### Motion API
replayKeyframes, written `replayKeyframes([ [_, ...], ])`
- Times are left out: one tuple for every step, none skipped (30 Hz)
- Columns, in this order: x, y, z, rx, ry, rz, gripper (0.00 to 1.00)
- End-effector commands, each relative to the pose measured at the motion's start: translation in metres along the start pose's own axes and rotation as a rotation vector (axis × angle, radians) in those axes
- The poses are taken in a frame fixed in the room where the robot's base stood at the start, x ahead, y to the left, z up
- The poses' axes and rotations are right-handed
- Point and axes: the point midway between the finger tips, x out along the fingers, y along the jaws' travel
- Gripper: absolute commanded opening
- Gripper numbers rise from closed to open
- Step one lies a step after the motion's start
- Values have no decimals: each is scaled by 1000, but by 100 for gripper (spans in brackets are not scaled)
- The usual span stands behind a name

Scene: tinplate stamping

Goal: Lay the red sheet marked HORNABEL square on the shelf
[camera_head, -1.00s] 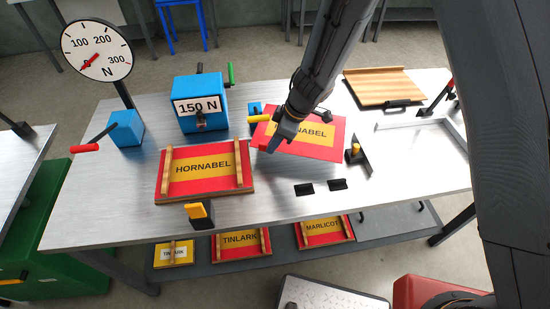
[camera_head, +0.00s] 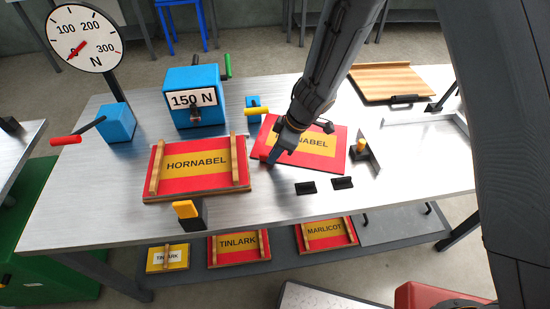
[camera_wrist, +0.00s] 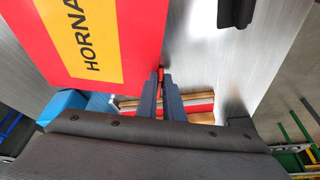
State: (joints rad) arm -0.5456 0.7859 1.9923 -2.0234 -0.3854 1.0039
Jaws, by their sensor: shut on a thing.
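The red sheet marked HORNABEL (camera_head: 338,150), with a yellow panel, is over the metal table, right of centre in the head view. It sits at an angle, and my arm hides part of its lettering. In the wrist view the sheet (camera_wrist: 140,45) fills the upper left. My gripper (camera_head: 272,159) is shut on the sheet's near left corner area; its fingers also show in the wrist view (camera_wrist: 160,78). I cannot tell whether the sheet touches the table. The grey shelf (camera_head: 284,258) runs low under the table.
A railed red board marked HORNABEL (camera_head: 200,187) lies left of the sheet. Black stops (camera_head: 305,187) and an upright bracket (camera_head: 368,160) stand near it. TINLARK (camera_head: 238,262) and MARLICOT (camera_head: 325,245) boards lie on the shelf. A blue 150 N box (camera_head: 195,80) stands behind.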

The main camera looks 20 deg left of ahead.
Motion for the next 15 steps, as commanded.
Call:
replayKeyframes([
  [1, 0, 0, 0, 0, 1, 0],
  [1, 0, 0, 0, 0, 1, 0],
  [0, 0, 0, 0, 0, 1, 0],
  [0, 0, 0, 0, 0, 1, 0],
  [0, 0, 0, 0, 0, 1, 0],
  [0, 0, 0, 0, 0, 1, 0],
  [0, 0, 0, -1, 0, 1, 0],
  [0, 0, 0, 0, 0, 1, 0],
  [0, 0, 0, 0, 0, 1, 0],
  [1, 0, 0, -1, 0, 1, 0],
  [2, 0, 1, -1, 0, 1, 0],
  [1, 0, 0, -1, 0, 1, 12],
  [1, 0, 0, -1, 0, 1, 17],
  [1, 0, 0, -1, 0, 1, 22],
  [1, 0, 0, -1, 0, 1, 26],
])
